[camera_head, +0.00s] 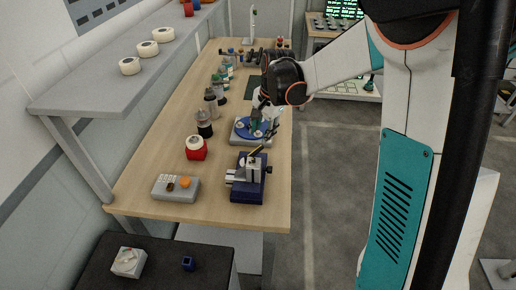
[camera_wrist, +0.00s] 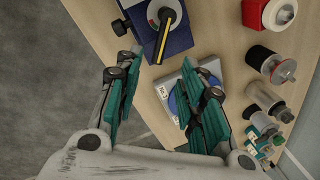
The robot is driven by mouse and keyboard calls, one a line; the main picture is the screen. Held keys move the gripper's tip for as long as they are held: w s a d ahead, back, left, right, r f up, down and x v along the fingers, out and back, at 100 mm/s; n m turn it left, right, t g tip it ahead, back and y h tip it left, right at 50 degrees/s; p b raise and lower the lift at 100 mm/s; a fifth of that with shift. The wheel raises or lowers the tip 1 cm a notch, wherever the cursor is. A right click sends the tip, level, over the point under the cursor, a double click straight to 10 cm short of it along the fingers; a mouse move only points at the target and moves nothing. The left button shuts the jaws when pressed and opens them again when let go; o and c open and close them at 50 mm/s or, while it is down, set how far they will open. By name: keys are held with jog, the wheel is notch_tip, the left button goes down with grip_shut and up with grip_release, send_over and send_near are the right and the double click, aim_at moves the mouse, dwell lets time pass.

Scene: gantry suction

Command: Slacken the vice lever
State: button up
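The vice (camera_head: 248,186) has a dark blue base and a grey metal body. It stands near the front right of the bench. Its lever (camera_head: 256,151) is black with a yellow stripe and rises at a slant from the top. In the wrist view the vice (camera_wrist: 177,38) is at the top, with the lever (camera_wrist: 163,36) pointing down toward my fingers. My gripper (camera_head: 264,120) is just behind the vice, above the blue disc. In the wrist view my gripper (camera_wrist: 161,60) is open and empty, its teal fingers wide apart.
A blue disc on a grey base (camera_head: 237,139) lies behind the vice. A red holder with a white roll (camera_head: 196,150), dark bottles (camera_head: 204,124) and a grey box with an orange knob (camera_head: 175,188) stand left. A shelf (camera_head: 125,78) overhangs the left side. Floor is clear right.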

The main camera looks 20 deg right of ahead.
aim_at(257, 149)
jog(key=f, duration=0.3)
jog(key=w+f+b, duration=0.1)
jog(key=f, duration=0.2)
jog(key=a+f+b, duration=0.1)
jog(key=f, duration=0.2)
jog(key=shift+w, duration=0.25)
grip_shut()
